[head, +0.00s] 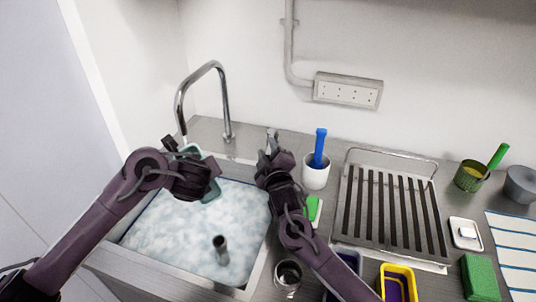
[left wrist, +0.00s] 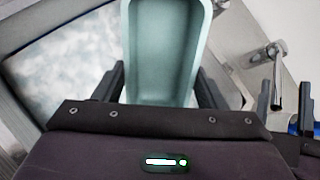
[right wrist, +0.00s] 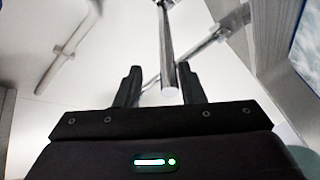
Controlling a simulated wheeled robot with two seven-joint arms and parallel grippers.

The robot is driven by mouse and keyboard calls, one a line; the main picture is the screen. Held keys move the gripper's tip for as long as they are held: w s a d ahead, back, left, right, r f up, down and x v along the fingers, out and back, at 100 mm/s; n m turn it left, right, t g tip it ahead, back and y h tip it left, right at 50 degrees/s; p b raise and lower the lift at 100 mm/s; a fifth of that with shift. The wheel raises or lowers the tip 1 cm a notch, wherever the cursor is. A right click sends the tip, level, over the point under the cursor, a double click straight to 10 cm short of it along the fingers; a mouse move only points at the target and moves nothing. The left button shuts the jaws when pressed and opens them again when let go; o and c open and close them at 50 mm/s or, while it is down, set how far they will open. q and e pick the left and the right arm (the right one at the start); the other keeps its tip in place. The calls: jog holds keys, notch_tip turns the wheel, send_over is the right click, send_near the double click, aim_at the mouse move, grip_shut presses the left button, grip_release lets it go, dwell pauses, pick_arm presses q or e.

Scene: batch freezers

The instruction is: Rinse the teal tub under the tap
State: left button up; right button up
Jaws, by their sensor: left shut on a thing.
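The teal tub (head: 211,188) is held by my left gripper (head: 196,172) above the left part of the sink, below and right of the tap's spout. In the left wrist view the tub (left wrist: 160,55) sits tilted between the fingers, its hollow facing the camera. The chrome tap (head: 227,105) arches over the back of the sink; I see no water stream. My right gripper (head: 271,150) is at the tap's lever (head: 271,134), right of the spout. In the right wrist view the lever (right wrist: 166,55) lies between the parted fingers, with gaps on both sides.
The sink (head: 258,275) holds foamy water, with a dark upright tube (head: 220,250) in it. A white cup (head: 316,176) with a blue-handled tool stands just right of my right gripper. A slatted drying rack (head: 392,215), yellow tub (head: 398,272) and green sponge (head: 479,277) fill the right counter.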

notch_tip(320, 180, up, 9)
jog(key=shift+f, duration=0.1)
dwell(0.3)
